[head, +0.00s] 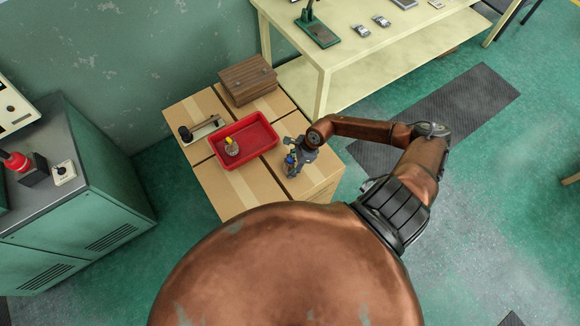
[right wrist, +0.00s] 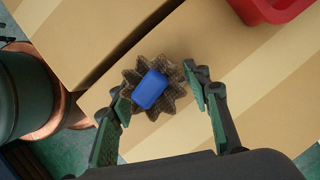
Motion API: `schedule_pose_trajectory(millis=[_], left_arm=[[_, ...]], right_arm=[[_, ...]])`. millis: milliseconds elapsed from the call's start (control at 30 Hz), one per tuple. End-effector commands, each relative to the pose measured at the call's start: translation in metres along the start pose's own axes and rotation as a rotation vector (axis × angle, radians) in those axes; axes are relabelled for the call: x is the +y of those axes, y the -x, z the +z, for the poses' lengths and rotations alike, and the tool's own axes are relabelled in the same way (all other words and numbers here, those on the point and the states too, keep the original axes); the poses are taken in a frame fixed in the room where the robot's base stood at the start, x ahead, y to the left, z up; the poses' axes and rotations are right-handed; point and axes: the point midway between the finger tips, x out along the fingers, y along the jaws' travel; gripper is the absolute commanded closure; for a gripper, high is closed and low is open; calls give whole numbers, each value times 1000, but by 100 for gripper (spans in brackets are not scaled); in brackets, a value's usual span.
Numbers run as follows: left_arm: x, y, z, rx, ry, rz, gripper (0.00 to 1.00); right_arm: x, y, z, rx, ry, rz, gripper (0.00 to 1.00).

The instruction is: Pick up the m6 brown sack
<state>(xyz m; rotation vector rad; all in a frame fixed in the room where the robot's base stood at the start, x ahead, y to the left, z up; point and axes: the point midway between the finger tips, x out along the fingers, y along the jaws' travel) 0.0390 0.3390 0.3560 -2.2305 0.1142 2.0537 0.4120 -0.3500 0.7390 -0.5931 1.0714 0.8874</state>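A brown, star-edged sack-like thing (right wrist: 131,79) with a blue block-shaped top (right wrist: 151,90) sits on the cardboard boxes in the right wrist view. I cannot read an m6 mark on it. My right gripper (right wrist: 158,95) is open, with one finger on each side of it. The left finger is very near or touching its edge; a small gap shows at the right finger. In the head view my right gripper (head: 298,162) is at the right part of the box top, with the blue top (head: 290,159) showing beside it. My left gripper is not in view.
A red tray (head: 262,150) holding a yellow-topped bottle (head: 231,145) lies left of my right gripper. A wooden box (head: 248,80) stands behind it. A hammer-like tool (head: 200,130) lies at the left. A cream table (head: 350,50) stands behind, a green cabinet (head: 80,200) at left.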

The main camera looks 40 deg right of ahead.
Motion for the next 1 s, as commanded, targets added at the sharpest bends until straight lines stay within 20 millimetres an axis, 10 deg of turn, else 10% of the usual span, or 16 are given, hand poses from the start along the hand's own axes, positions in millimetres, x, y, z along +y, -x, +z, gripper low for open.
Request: schedule_pose_trajectory(millis=[500, 1000], left_arm=[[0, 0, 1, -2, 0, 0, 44], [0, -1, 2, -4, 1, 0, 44]], right_arm=[[0, 0, 0, 0, -1, 0, 93], [-1, 16, 7, -1, 3, -1, 94]])
